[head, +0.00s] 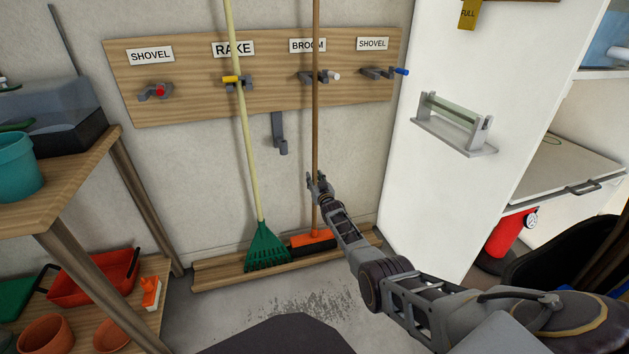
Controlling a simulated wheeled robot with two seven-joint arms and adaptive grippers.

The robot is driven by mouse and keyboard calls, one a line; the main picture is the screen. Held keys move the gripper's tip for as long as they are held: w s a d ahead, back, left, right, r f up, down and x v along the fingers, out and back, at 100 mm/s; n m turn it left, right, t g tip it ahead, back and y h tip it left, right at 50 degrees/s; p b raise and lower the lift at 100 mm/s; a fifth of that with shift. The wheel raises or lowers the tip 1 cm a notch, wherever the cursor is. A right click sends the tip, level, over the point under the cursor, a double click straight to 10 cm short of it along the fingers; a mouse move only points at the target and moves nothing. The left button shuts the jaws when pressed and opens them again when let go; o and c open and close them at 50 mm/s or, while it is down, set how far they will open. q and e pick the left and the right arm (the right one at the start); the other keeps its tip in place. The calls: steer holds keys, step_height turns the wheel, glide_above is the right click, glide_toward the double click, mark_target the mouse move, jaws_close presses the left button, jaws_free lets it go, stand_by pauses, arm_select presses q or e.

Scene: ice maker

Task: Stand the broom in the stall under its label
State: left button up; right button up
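The broom (316,130) has a long brown handle and an orange head (310,238) with dark bristles. It stands upright on the wooden floor ledge, right of the rake. Its handle runs up past the BROOM label (308,45) and beside the grey holder (318,77) with a white tip; I cannot tell if the holder grips it. My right gripper (318,180) is at the lower handle, its fingers on either side of it. Whether they are closed on the handle is too small to tell. My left gripper is not in view.
A rake (240,120) with a green head stands under the RAKE label, its head close to the broom's. Holders under both SHOVEL labels are empty. A grey hook (279,135) juts from the wall. Shelves (80,175) stand left, a white cabinet (480,190) right.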

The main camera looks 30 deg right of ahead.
steer(key=shift+o, duration=0.5)
steer(key=shift+f, duration=0.2)
steer(key=shift+s+a+f, duration=0.1)
steer(key=shift+s+f, duration=0.05)
steer(key=shift+f, duration=0.1)
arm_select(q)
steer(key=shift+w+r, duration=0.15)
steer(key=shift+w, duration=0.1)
arm_select(e)
steer(key=shift+s+r, duration=0.1)
steer(key=shift+s, duration=0.05)
steer(key=shift+s, duration=0.55)
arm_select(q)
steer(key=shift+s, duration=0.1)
arm_select(e)
steer(key=v, duration=1)
steer(key=shift+s, duration=0.2)
steer(key=shift+a+r, duration=0.1)
steer(key=shift+r, duration=0.05)
stand_by(0.6)
